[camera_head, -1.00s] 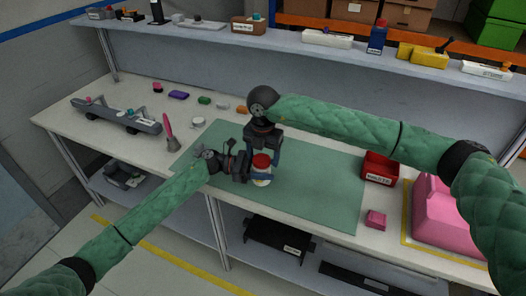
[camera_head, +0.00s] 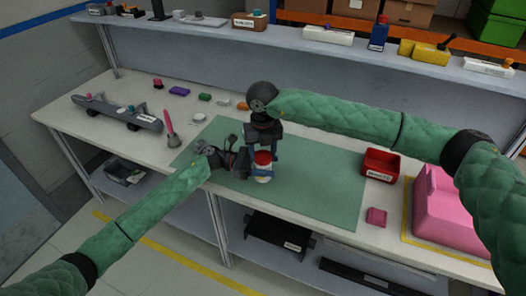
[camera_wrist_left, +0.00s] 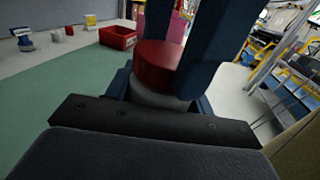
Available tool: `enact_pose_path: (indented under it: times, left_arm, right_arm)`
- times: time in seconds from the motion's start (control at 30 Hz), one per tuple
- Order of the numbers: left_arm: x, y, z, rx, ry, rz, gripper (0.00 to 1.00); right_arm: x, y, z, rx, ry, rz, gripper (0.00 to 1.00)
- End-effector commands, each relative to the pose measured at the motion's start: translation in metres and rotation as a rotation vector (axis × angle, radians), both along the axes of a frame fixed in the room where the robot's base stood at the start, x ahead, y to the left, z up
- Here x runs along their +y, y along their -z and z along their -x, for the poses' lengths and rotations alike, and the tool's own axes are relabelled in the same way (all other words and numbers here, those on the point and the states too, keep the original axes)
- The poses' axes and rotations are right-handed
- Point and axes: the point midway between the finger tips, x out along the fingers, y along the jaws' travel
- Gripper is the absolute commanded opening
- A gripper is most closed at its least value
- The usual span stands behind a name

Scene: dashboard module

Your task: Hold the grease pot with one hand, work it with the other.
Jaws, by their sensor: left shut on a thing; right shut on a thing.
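The grease pot (camera_head: 262,172) is a small white pot with a red lid (camera_head: 263,157), upright over the green mat (camera_head: 325,193). My left gripper (camera_head: 254,172) is shut on the pot's body from the left. My right gripper (camera_head: 264,153) comes from above, its blue fingers shut on the red lid. In the left wrist view the red lid (camera_wrist_left: 157,66) sits on the white body (camera_wrist_left: 158,97), with the right gripper's fingers (camera_wrist_left: 189,45) around it. Whether the pot's base touches the mat cannot be told.
A red bin (camera_head: 381,166) and a pink block (camera_head: 376,217) lie right of the pot, with a large pink part (camera_head: 440,215) beyond. A grey bar-shaped part (camera_head: 115,113), a pink-handled tool (camera_head: 170,128) and small coloured pieces are at the left and back. The mat's right half is clear.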

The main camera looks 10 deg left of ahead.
Motion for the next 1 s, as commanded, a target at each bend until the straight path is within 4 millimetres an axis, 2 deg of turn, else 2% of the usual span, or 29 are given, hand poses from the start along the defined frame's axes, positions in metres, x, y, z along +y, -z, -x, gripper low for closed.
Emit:
enact_pose_path:
  times: [0.03,0.8,0.87,1.0]
  left_arm:
    - [0.0056,0.0004,-0.0034,0.001,-0.009,-0.004,0.0]
    - [0.005,0.0005,-0.0023,0.0,-0.006,-0.003,0.0]
    - [0.0049,0.0004,-0.0022,0.0,-0.006,-0.003,0.0]
    - [0.0044,0.0004,-0.0019,0.0,-0.005,-0.003,0.0]
  right_arm:
    - [-0.0045,0.0003,-0.0016,0.001,-0.059,0.009,0.23]
    - [-0.0026,0.0,-0.0015,0.002,-1.156,0.007,0.23]
    - [-0.0024,0.0,-0.0013,0.002,-1.221,0.007,0.23]
    - [-0.0019,0.0001,-0.0012,0.001,-1.22,0.006,0.23]
